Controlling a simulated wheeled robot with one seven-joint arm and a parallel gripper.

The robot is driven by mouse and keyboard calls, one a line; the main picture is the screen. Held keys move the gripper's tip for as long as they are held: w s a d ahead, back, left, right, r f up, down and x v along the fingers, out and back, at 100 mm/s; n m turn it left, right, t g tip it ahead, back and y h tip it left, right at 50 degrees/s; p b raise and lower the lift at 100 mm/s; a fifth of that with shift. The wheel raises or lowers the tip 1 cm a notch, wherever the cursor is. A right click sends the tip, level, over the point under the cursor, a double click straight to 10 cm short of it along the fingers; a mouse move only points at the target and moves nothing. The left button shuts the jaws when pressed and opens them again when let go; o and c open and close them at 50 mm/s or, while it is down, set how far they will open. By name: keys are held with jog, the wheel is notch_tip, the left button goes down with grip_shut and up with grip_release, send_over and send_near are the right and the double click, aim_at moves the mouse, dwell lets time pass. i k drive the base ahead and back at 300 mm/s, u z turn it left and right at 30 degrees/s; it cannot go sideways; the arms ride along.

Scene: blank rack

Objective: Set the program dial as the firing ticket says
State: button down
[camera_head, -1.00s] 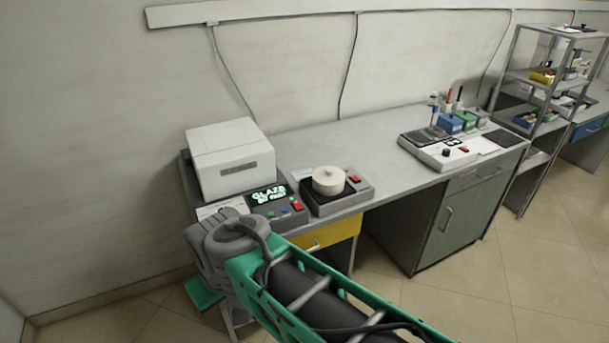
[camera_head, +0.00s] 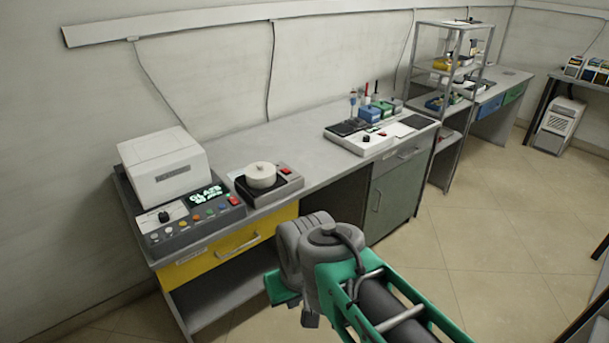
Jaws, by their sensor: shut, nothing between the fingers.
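A black knob (camera_head: 163,216), apparently the program dial, sits on a pale plate at the left of a dark control panel (camera_head: 180,238) in front of a white box-shaped unit (camera_head: 150,187). Its pointer setting is too small to read. A lit display (camera_head: 206,195) reads "GLAZE" with a blurred second line. Coloured buttons line the panel. No readable firing ticket shows; a pale slip (camera_head: 237,173) lies behind the panel's right end. My gripper (camera_head: 309,319) is only partly seen below my grey wrist, shut and empty, in front of the bench and right of the panel.
A yellow drawer (camera_head: 229,246) is shut under the panel. A round cream pot (camera_head: 261,175) stands on a grey device (camera_head: 285,187) to the right. Farther along are another device (camera_head: 350,145), a green-grey cabinet (camera_head: 392,198) and a shelf rack (camera_head: 456,40). Open floor lies at right.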

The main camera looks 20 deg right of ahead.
aim_at(164, 216)
jog(key=z, duration=0.4)
jog(key=i, duration=0.9)
jog(key=u, duration=1.1)
jog(key=i, duration=0.7)
jog(key=u, duration=0.4)
